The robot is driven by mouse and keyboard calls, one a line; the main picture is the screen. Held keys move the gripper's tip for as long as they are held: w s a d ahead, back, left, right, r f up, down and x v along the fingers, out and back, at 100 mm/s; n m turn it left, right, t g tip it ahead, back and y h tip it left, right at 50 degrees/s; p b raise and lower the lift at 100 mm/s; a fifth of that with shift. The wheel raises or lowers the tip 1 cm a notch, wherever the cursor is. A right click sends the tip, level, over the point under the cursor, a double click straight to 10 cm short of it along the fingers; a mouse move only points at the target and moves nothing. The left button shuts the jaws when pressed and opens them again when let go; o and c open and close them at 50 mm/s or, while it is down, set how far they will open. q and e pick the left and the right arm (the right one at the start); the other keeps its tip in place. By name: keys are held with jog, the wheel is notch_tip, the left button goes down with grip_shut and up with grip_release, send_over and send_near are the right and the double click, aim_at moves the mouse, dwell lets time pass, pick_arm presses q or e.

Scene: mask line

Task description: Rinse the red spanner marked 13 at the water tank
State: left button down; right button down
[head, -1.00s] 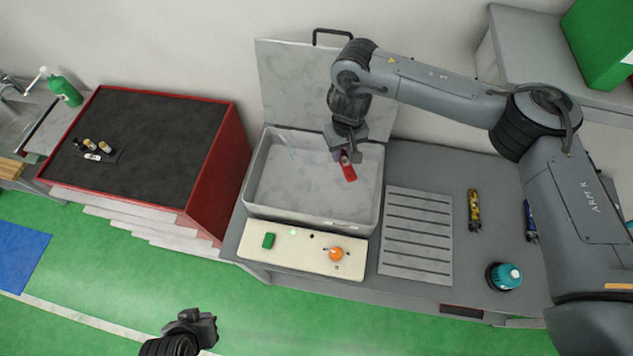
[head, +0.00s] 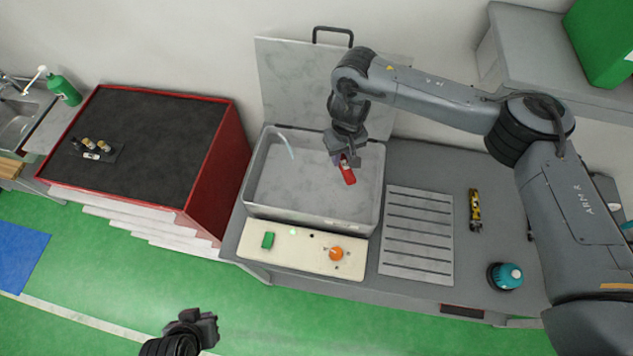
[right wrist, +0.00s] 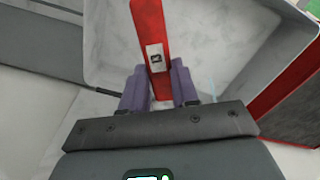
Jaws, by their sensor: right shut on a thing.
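The red spanner (head: 348,174) is in my right gripper (head: 342,158), over the right part of the water tank (head: 252,208). In the right wrist view the red spanner (right wrist: 150,35) stands out between the two purple fingers of my right gripper (right wrist: 158,88), with a small label whose mark is too small to read surely. The tank is an open grey basin with its lid (head: 283,85) raised behind it. A pale streak of water (head: 287,146) shows at the tank's back left. My left gripper (head: 200,325) is low at the front, away from the bench; its jaws are unclear.
A cream panel with a green button (head: 268,240) and an orange knob (head: 336,254) lies in front of the tank. A ribbed drain board (head: 416,250), a yellow tool (head: 474,210) and a teal-topped bottle (head: 508,276) are to the right. A red cabinet (head: 215,160) stands left.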

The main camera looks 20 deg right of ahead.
aim_at(342, 159)
jog(key=shift+f+b, duration=0.55)
jog(key=shift+f, duration=1.75)
dwell(0.4)
notch_tip(342, 159, up, 4)
jog(key=p, duration=0.5)
dwell(0.5)
jog(key=shift+r, duration=0.15)
notch_tip(342, 159, up, 13)
jog(key=p, duration=0.7)
